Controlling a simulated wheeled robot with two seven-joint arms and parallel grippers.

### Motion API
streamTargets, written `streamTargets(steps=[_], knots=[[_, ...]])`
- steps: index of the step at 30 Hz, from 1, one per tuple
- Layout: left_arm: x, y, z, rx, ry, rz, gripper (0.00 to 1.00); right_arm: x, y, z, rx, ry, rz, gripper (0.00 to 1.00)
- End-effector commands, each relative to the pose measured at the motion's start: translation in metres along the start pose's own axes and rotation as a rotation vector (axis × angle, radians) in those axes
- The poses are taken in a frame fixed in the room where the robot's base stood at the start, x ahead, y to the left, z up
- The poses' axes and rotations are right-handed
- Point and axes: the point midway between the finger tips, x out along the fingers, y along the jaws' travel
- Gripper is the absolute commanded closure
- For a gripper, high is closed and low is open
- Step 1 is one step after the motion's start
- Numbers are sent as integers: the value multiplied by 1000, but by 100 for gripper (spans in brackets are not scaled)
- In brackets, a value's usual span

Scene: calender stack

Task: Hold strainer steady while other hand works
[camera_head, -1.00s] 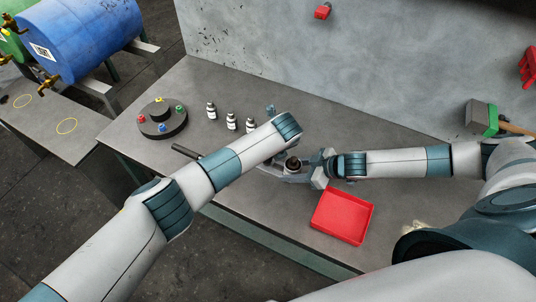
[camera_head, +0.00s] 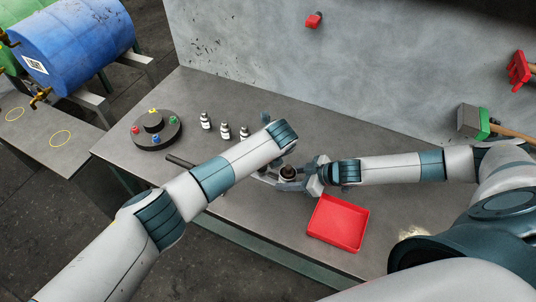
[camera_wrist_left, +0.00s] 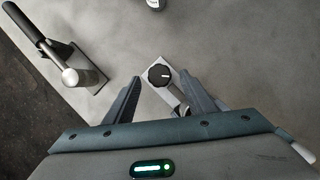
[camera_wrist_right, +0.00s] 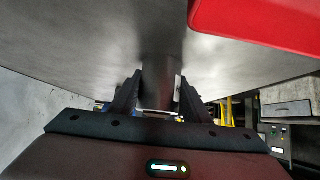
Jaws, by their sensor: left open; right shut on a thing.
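Nothing in view is plainly a strainer. A dark upright cylinder (camera_head: 288,173) stands near the table's middle. My right gripper (camera_head: 294,177) reaches it from the right. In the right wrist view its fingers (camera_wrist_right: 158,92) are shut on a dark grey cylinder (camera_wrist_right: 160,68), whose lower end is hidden. My left gripper (camera_wrist_left: 160,82) is open in the left wrist view, with a black knob (camera_wrist_left: 159,76) on a grey metal plate seen between its fingertips. I cannot tell whether they touch.
A black-handled lever tool (camera_head: 181,162) lies left of my left arm. Several small bottles (camera_head: 225,131) and a round dark stand (camera_head: 156,136) with coloured pieces are behind. A red tray (camera_head: 338,222) is at the front right. A grey wall (camera_head: 350,70) closes the back.

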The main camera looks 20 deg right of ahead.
Motion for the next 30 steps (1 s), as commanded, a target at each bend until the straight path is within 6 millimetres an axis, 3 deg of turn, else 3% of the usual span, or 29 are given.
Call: streamTargets(steps=[18,30], knots=[[-94,0,1,0,-1,-1,50,0,-1,1,1,-2,-1,79],[-106,1,0,-1,0,1,50,0,-1,1,1,-2,-1,79]])
